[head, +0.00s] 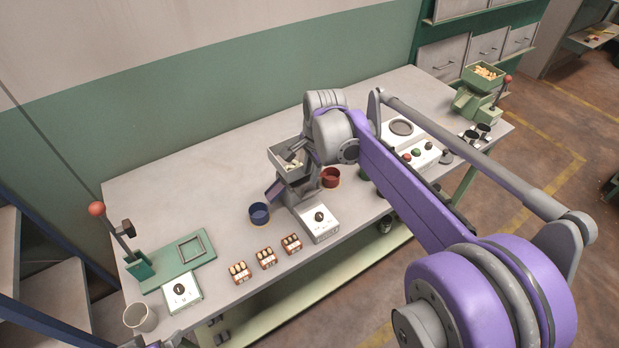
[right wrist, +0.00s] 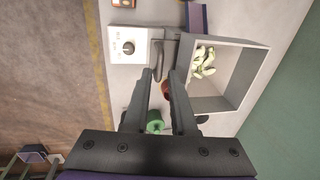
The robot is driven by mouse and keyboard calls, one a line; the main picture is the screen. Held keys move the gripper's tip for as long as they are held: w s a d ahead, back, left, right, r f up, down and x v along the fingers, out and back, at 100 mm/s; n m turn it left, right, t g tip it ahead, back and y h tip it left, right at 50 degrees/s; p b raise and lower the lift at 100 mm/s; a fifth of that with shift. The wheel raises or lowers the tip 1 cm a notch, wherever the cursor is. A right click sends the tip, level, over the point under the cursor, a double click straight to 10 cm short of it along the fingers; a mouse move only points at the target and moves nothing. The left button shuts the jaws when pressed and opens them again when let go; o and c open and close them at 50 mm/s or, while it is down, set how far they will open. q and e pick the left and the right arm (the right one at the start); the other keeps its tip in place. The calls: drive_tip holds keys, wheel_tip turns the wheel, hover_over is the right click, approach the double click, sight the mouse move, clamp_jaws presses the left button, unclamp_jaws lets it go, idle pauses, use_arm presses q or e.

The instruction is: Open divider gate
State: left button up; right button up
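A grey hopper (head: 272,152) holding pale nuts stands mid-bench, with a purple chute (head: 274,189) at its left. It fills the right of the right wrist view (right wrist: 262,75). My right gripper (head: 292,149) is at the hopper, small and partly hidden by its own wrist in the head view. In the right wrist view its two fingers (right wrist: 161,74) are apart, with a grey loop-shaped handle (right wrist: 158,70) between or just beyond their tips. I cannot tell whether they touch it. The gate plate itself does not show clearly. My left gripper cannot be made out.
A white knob box (head: 320,222) stands in front of the hopper. A blue cup (head: 259,213) and a red cup (head: 330,177) flank it. A green press with a red-knobbed lever (head: 97,209) stands left. Several small nut holders (head: 266,257) line the front edge.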

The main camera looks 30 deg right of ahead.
sight(309, 183)
drive_tip(key=shift+w+f, duration=0.15)
drive_tip(key=shift+f, duration=0.7)
drive_tip(key=shift+w+f, duration=0.15)
drive_tip(key=shift+f, duration=0.65)
clamp_jaws()
